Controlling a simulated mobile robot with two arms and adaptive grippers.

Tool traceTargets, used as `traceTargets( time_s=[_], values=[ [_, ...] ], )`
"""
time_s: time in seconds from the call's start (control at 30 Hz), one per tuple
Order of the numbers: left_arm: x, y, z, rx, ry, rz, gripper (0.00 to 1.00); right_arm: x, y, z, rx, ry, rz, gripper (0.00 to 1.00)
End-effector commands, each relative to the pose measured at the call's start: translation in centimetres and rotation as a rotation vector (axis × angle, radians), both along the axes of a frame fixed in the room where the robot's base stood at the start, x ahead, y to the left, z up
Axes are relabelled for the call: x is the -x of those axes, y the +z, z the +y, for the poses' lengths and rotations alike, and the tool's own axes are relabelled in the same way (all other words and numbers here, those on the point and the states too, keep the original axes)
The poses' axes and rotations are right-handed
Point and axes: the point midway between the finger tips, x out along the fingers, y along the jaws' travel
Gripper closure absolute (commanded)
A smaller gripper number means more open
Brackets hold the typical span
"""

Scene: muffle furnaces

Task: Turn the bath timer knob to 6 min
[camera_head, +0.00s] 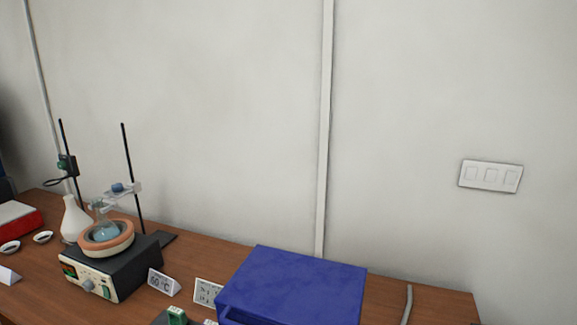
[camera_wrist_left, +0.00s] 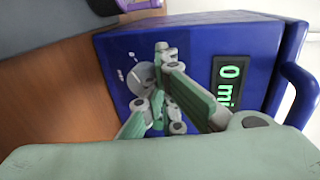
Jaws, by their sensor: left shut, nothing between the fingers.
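The blue bath (camera_head: 300,275) stands on the wooden bench at the bottom of the head view, with its front cut off. In the left wrist view, the front of the blue bath (camera_wrist_left: 200,45) fills the middle. Its display (camera_wrist_left: 230,85) is lit green and reads "0 mi", with the rest cut off. The round grey timer knob (camera_wrist_left: 139,80) is left of the display, with pale marks around it, partly hidden by my fingers. My left gripper (camera_wrist_left: 154,80) is shut, with its fingertips at the knob; contact is unclear. My right gripper is not in view.
A dark handle (camera_wrist_left: 297,75) sticks out at the bath's right in the wrist view. In the head view, a hotplate (camera_head: 105,272) with a flask and stands is at left. Small signs (camera_head: 163,282) stand between hotplate and bath. A pale rod (camera_head: 407,303) is right of the bath.

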Motion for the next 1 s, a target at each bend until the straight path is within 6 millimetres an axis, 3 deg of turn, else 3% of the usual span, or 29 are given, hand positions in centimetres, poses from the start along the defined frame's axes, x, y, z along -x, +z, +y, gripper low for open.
traceTargets(
  time_s=[0.53,1.0],
  values=[
    [0.0,0.0,-0.3,0.001,-0.004,-0.001,1.00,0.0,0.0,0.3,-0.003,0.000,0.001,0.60],
    [0.4,0.3,-1.3,0.002,-0.004,0.000,1.00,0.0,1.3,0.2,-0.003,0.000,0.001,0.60]
  ],
)
